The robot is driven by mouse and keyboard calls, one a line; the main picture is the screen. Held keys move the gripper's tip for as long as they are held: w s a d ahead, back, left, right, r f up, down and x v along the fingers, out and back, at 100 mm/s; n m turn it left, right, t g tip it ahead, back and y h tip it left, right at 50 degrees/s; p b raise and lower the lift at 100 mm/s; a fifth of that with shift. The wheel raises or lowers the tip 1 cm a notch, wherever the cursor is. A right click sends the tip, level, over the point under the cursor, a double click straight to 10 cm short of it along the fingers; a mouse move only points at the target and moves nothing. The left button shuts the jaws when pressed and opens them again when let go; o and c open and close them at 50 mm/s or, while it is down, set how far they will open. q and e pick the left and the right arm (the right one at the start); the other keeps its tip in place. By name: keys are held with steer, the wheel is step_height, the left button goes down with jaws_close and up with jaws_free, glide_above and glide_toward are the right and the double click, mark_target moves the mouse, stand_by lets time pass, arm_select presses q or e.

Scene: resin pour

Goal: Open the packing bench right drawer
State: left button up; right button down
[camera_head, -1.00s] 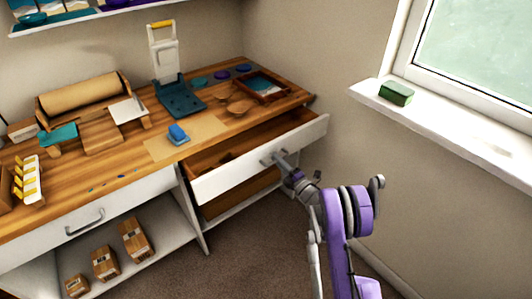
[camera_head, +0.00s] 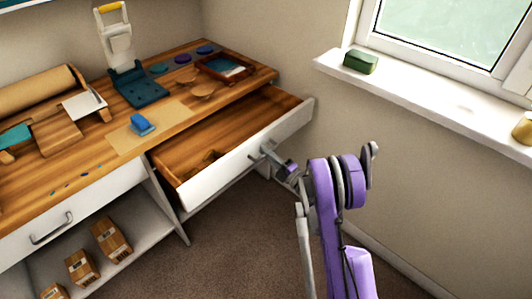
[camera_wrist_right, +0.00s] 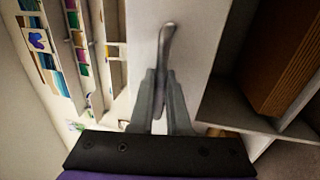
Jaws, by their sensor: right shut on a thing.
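The packing bench (camera_head: 75,190) has a wooden top and white fronts. Its right drawer (camera_head: 245,160) stands well out from the bench, with its wooden inside showing and a small brown item (camera_head: 208,160) near its front left. My right gripper (camera_head: 264,154) is at the drawer's white front, shut on the drawer handle. In the right wrist view the grey fingers (camera_wrist_right: 160,100) close around the metal handle (camera_wrist_right: 166,45), which stands against the white drawer front (camera_wrist_right: 195,50). My left gripper is not in view.
The left drawer (camera_head: 85,205) is shut, with boxes (camera_head: 110,238) on the shelf below. The bench top holds a blue block (camera_head: 142,125), a teal and white press (camera_head: 135,85) and a tray (camera_head: 225,66). A windowsill (camera_head: 420,95) is at right; carpet floor (camera_head: 225,245) is clear in front.

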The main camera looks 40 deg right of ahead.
steer(key=c, duration=1.2)
jaws_free()
steer(key=shift+o, duration=0.2)
steer(key=s+f+b, duration=0.1)
steer(key=s+f, duration=0.1)
steer(key=s, duration=0.8)
steer(key=shift+s+d+b, duration=0.3)
steer(key=shift+d+b, duration=0.05)
steer(key=shift+d, duration=0.05)
